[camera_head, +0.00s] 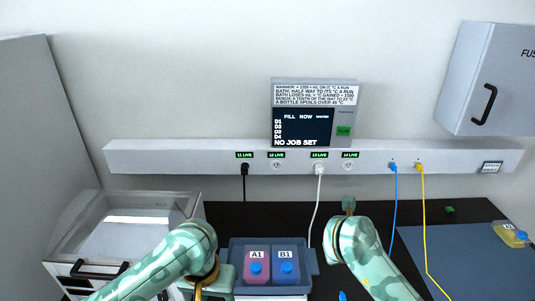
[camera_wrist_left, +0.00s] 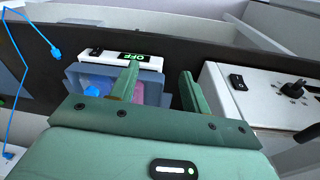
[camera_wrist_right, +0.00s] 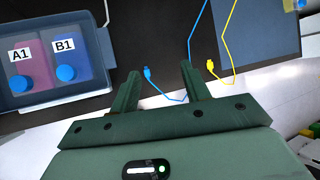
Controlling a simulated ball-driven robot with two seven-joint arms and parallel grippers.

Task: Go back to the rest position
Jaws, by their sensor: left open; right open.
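My left gripper (camera_wrist_left: 160,82) is open in the left wrist view, with nothing between its fingers. Beyond its fingers are a blue-grey tray (camera_wrist_left: 74,80) and a white unit with a green OFF display (camera_wrist_left: 133,58). My right gripper (camera_wrist_right: 160,82) is open and empty in the right wrist view, over the dark bench, near the loose ends of a blue cable (camera_wrist_right: 148,74) and a yellow cable (camera_wrist_right: 211,66). In the head view both my arms reach in from the bottom; I cannot clearly make out their fingers there.
The tray (camera_head: 312,262) holds pink bottle A1 (camera_head: 257,268) and blue bottle B1 (camera_head: 286,268) between my arms. A lidded box (camera_head: 135,232) stands left. A yellow bottle (camera_head: 510,236) lies on the blue mat (camera_head: 440,245) at right. Cables hang from the wall rail (camera_head: 220,158).

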